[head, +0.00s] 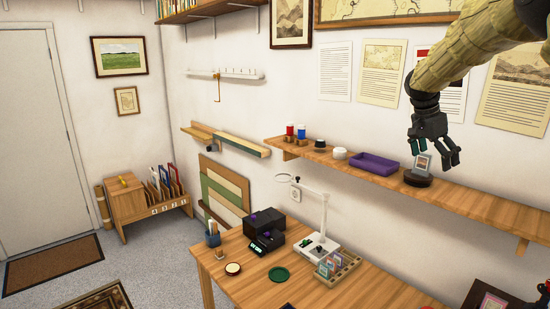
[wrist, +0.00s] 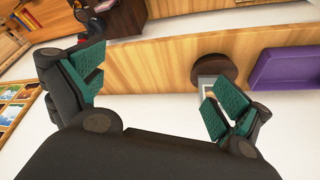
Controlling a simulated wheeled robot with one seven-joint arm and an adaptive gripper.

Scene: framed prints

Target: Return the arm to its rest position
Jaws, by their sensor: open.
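My arm reaches in from the upper right of the head view. My gripper (head: 436,152) is open above the wall shelf, close to a small framed print (head: 422,164) on a round dark stand (head: 418,180). In the wrist view my gripper (wrist: 155,92) has its green-padded fingers spread wide with nothing between them. The stand (wrist: 215,68) and part of the print (wrist: 206,84) show beyond the right finger, which partly hides the print. I cannot tell the exact gap between finger and print.
The wall shelf (head: 477,203) also holds a purple tray (head: 373,163), small bottles and round tins. Paper sheets (head: 381,68) hang behind my arm. Below stands a wooden table (head: 350,289) with a white lamp (head: 323,215) and a card rack (head: 337,265). Open floor lies at left.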

